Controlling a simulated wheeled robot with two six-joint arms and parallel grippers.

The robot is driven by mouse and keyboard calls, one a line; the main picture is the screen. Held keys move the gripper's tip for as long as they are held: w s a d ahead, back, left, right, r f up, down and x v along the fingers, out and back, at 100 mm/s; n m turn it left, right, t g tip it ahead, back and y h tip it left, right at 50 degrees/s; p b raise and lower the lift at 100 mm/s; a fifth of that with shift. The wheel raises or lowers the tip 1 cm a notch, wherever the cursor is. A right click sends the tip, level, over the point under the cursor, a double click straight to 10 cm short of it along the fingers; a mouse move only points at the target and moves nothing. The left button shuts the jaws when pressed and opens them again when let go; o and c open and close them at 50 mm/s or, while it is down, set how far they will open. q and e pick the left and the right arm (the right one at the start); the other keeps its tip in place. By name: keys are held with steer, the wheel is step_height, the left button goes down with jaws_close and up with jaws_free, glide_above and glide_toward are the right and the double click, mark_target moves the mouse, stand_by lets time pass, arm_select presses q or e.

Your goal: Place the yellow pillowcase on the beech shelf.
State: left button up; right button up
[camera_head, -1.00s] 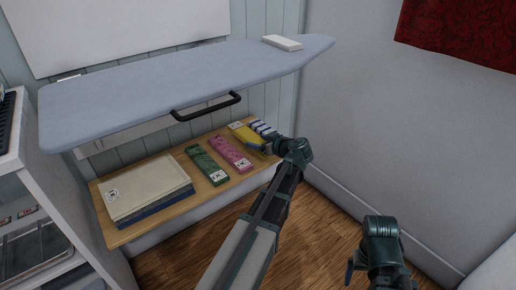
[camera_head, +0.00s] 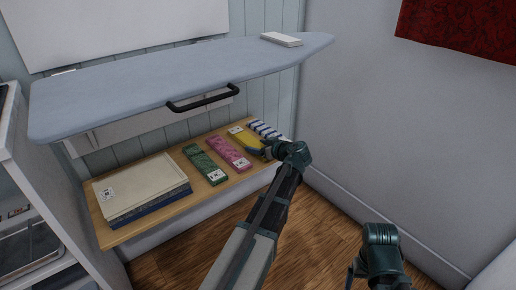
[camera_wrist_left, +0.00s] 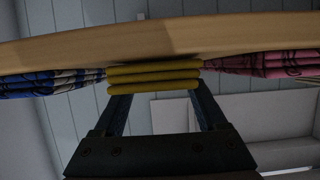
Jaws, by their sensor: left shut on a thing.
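The yellow pillowcase (camera_head: 243,139) is a folded flat bundle with a white label, at the right part of the beech shelf (camera_head: 228,187). It lies between a pink patterned bundle and a blue-and-white striped one. My left gripper (camera_head: 268,148) is shut on its near end; the fingertips are partly hidden by the wrist. In the left wrist view, the pillowcase (camera_wrist_left: 153,75) shows its layers between the fingers and appears to touch the shelf (camera_wrist_left: 100,46) or sit very close to it. My right gripper (camera_head: 362,278) is low at the right, mostly cut off.
A pink bundle (camera_head: 228,153), a green bundle (camera_head: 205,165), a striped bundle (camera_head: 266,131) and a cream-and-blue stack (camera_head: 140,190) lie on the shelf. An ironing board (camera_head: 170,80) with a dark handle (camera_head: 203,98) overhangs it. A wall (camera_head: 380,130) stands close on the right.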

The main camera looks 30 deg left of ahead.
arm_select(q)
steer(key=o, duration=1.5)
steer(key=shift+d+r, duration=0.1)
steer(key=shift+d, duration=0.05)
steer(key=p+v, duration=0.4)
steer(key=v, duration=0.7)
steer(key=shift+s+d+p, duration=0.2)
steer(key=shift+d+p, duration=0.1)
steer(key=shift+p, duration=0.05)
steer(key=b+x, duration=0.4)
steer(key=x, duration=0.8)
steer(key=shift+b, duration=0.4)
steer(key=shift+r, duration=0.15)
